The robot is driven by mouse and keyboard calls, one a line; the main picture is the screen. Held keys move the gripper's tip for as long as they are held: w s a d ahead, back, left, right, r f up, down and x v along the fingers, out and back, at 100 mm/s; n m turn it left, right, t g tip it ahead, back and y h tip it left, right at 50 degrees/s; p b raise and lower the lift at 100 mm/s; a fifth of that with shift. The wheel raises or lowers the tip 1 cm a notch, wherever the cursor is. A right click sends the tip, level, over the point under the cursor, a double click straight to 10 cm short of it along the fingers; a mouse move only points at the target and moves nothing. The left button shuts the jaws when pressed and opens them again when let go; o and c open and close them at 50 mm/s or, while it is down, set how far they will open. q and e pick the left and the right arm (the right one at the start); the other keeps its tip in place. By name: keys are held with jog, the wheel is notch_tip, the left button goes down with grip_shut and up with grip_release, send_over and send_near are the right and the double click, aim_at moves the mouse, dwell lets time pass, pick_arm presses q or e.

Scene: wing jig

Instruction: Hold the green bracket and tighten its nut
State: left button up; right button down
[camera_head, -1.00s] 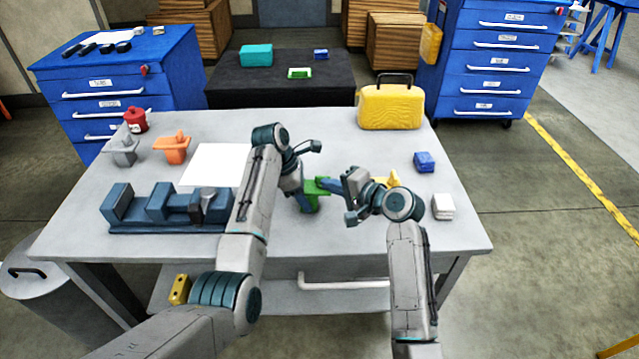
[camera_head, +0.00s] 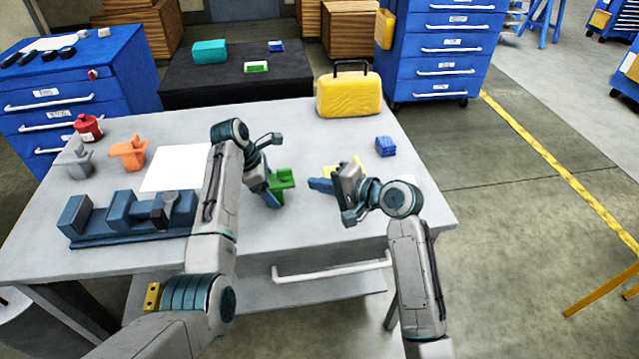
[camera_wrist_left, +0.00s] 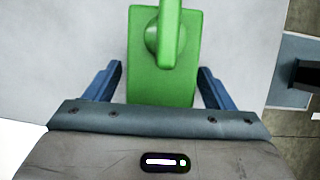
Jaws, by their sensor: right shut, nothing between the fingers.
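The green bracket (camera_head: 284,183) stands on the grey table beside my left gripper (camera_head: 268,190). In the left wrist view the bracket (camera_wrist_left: 150,85) is a flat green plate with a round boss and an upright part. The left fingers (camera_wrist_left: 160,75) are spread on either side of its near end, with narrow gaps showing. My right gripper (camera_head: 320,186) is shut and empty, its blue fingers pointing at the bracket from the right, apart from it. I cannot make out a separate nut.
A white sheet (camera_head: 175,167) lies mid-table. A yellow case (camera_head: 348,96) and blue block (camera_head: 386,146) are on the right.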

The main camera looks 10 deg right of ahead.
pick_arm(q)
jog(key=b+v, duration=0.1)
jog(key=v, duration=0.9)
jog(key=shift+a+r, duration=0.25)
jog(key=shift+r, duration=0.1)
